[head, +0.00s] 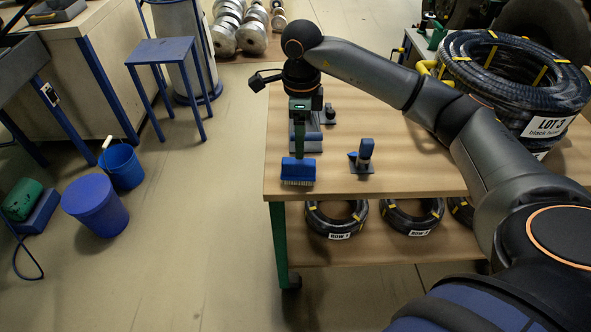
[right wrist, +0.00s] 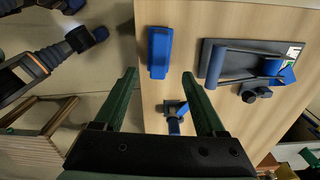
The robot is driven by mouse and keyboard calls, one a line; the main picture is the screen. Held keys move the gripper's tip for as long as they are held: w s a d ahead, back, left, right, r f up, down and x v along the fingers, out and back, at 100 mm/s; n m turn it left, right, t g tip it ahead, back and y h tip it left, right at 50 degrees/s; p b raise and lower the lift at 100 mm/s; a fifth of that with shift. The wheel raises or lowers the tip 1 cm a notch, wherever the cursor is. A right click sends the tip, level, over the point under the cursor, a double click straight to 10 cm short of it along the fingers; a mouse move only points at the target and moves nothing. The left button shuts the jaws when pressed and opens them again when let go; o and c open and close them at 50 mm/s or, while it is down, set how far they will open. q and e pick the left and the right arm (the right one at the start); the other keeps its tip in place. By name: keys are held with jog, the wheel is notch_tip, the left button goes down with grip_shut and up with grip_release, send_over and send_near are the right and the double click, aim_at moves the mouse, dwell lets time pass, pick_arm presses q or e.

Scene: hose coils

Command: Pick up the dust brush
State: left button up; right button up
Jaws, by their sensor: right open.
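The dust brush (head: 298,172) stands at the front left corner of the workbench, blue on top with pale bristles below. In the right wrist view the brush (right wrist: 159,52) shows as a blue block close to the bench edge. My right gripper (head: 299,140) hangs over the bench from above, fingers pointing down, and overlaps the top of the brush in the head view. In the right wrist view its green fingers (right wrist: 163,88) are apart with nothing held, and the brush lies beyond the tips, between their lines.
A blue-handled scraper (head: 364,155) stands to the right of the brush. A grey plate-like tool (right wrist: 232,62) lies farther from the edge. A large hose coil (head: 470,72) sits at the bench's right; smaller coils (head: 318,222) lie on the lower shelf. Blue buckets (head: 96,205) stand on the floor.

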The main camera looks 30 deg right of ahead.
aim_at(298, 163)
jog(key=f, duration=0.4)
jog(key=f+p, duration=0.1)
jog(key=f, duration=0.3)
jog(key=shift+a+f, duration=0.2)
jog(key=shift+f, duration=0.05)
jog(key=shift+r, duration=0.1)
grip_shut()
